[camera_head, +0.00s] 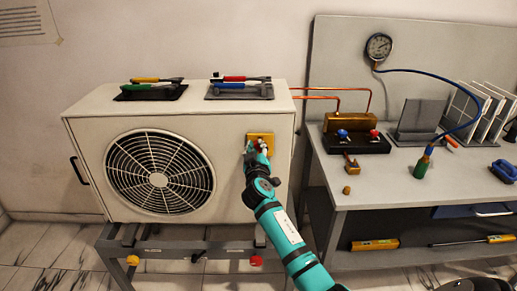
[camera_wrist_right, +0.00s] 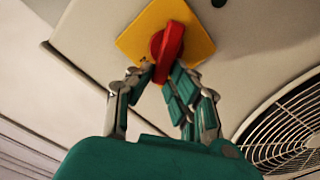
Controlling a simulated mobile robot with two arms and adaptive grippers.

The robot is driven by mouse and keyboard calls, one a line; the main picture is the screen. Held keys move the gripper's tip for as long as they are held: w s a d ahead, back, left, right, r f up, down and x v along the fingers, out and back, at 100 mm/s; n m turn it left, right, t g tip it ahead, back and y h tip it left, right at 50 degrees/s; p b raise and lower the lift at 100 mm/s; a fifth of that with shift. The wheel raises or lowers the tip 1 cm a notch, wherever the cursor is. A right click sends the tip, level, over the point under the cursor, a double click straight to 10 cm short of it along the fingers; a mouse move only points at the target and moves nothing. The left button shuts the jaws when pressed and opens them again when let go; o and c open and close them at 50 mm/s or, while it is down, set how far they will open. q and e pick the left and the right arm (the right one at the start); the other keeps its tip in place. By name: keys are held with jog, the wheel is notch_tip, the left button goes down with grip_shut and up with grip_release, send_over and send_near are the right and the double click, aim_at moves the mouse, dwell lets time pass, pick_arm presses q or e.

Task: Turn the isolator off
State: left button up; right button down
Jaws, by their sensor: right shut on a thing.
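The isolator is a yellow square plate (camera_head: 261,138) on the front of the beige fan unit (camera_head: 226,165), right of its round grille. In the right wrist view the yellow plate (camera_wrist_right: 140,38) carries a red handle (camera_wrist_right: 168,48), which stands slightly slanted across it. My right gripper (camera_head: 256,147) is at the plate, and its fingers (camera_wrist_right: 155,80) are shut on the lower end of the red handle. In the head view the gripper hides the handle. My left gripper is in neither view.
Two dark trays of tools (camera_head: 151,92) (camera_head: 239,90) lie on top of the unit. Copper pipes (camera_head: 340,92) run right to a workbench (camera_head: 385,185) with a gauge (camera_head: 378,47), a valve manifold (camera_head: 355,138) and a green bottle (camera_head: 422,165). The grille (camera_wrist_right: 290,135) is close by.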

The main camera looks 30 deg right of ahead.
jog(key=n, duration=0.3)
jog(key=f+n, duration=0.1)
jog(key=n, duration=0.3)
jog(key=a+f+n, duration=0.1)
jog(key=n, duration=0.3)
jog(key=shift+w+f+p, duration=0.1)
jog(key=shift+w+p, duration=0.25)
jog(key=shift+f+n, duration=0.1)
jog(key=shift+n, duration=0.4)
jog(key=c, duration=1.3)
grip_release()
jog(key=shift+s+a, duration=0.1)
jog(key=v, duration=1.2)
